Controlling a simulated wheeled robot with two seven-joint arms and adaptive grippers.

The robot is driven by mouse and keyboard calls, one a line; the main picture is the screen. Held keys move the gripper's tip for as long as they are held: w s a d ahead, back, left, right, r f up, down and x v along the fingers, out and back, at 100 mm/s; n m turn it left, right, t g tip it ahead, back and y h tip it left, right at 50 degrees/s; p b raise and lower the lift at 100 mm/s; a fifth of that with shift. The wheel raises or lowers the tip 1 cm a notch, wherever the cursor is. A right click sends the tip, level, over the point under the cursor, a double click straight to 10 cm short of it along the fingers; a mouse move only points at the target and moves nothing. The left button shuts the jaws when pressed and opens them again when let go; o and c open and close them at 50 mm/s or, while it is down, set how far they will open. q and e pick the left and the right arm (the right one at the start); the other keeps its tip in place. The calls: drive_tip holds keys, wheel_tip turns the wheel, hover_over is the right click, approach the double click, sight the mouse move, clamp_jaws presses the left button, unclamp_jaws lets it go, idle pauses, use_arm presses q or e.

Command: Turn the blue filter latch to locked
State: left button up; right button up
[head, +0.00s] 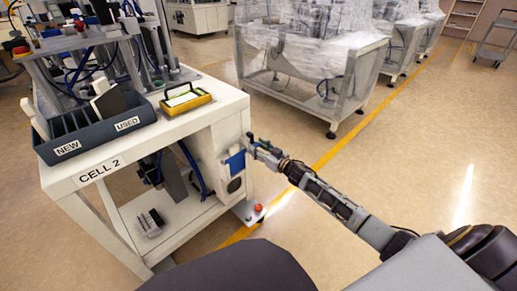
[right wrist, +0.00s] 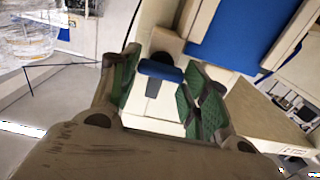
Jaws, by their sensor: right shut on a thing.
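The blue filter latch (right wrist: 161,70) shows in the right wrist view as a small blue bar with a dark grey part below it, between the green finger pads. My right gripper (right wrist: 158,88) is shut on it. In the head view my right gripper (head: 254,145) is at the right side of the white CELL 2 cabinet, and the latch is too small to make out there. A larger blue panel (right wrist: 240,32) is close beside the latch; it also shows in the head view (head: 236,162). My left gripper is not in view.
A dark bin (head: 98,135) marked NEW and USED and a yellow-edged case (head: 187,101) sit on the white cabinet (head: 110,167). A red knob (head: 258,208) is low at its foot. Wrapped machines (head: 305,62) stand behind.

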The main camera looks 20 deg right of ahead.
drive_tip(key=shift+c, duration=0.6)
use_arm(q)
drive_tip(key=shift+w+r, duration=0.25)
use_arm(e)
drive_tip(key=shift+n+p, duration=0.3)
drive_tip(key=shift+n, duration=0.2)
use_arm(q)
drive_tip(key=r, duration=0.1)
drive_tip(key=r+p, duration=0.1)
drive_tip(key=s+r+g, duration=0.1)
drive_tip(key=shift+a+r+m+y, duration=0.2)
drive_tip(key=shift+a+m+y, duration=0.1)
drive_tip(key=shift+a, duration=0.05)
use_arm(e)
drive_tip(key=n, duration=1.7)
drive_tip(key=shift+s+a+f, duration=0.1)
drive_tip(key=shift+a+f, duration=0.15)
drive_tip(key=shift+f, duration=0.05)
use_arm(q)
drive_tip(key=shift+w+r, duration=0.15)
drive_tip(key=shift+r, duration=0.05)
